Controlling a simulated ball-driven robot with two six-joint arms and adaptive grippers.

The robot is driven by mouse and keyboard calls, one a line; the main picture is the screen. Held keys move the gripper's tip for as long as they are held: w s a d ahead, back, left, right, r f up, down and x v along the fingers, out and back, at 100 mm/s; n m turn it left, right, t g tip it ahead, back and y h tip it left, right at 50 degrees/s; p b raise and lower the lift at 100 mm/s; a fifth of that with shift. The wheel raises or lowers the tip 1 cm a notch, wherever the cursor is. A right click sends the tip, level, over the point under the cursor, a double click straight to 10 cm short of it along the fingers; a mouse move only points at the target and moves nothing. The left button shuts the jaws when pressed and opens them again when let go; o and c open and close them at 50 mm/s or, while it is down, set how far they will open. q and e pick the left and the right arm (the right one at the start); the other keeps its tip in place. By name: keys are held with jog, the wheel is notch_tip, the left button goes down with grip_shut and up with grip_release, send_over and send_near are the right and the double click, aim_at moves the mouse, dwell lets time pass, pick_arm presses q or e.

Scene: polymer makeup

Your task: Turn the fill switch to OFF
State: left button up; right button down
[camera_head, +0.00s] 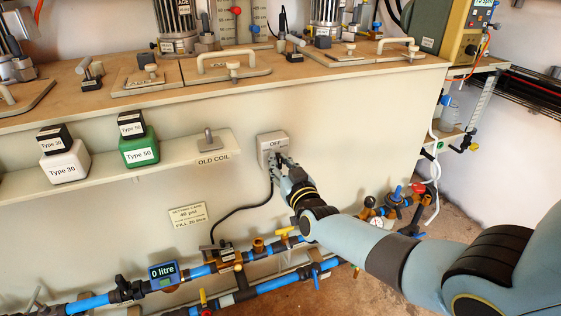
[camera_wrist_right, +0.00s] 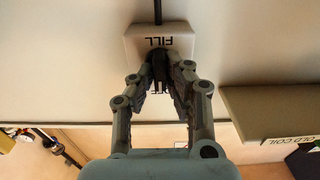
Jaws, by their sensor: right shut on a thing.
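My left gripper is not in view.
A shelf (camera_head: 100,178) left of the switch holds a white Type 30 bottle (camera_head: 65,161), a green Type 50 bottle (camera_head: 139,147) and an old coil (camera_head: 208,139). Blue pipes with valves and a "0 litre" meter (camera_head: 164,274) run below. A black cable (camera_head: 240,209) hangs from the switch.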

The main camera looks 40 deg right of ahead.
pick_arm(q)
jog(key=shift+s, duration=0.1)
pick_arm(e)
jog(key=shift+w+r, duration=0.15)
jog(key=shift+r, duration=0.1)
jog(key=c, duration=1.4)
grip_release()
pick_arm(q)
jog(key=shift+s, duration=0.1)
pick_arm(e)
jog(key=shift+o, duration=0.2)
jog(key=shift+f, duration=0.1)
jog(key=v, duration=1.2)
jog(key=shift+d+f, duration=0.1)
jog(key=shift+f, duration=0.05)
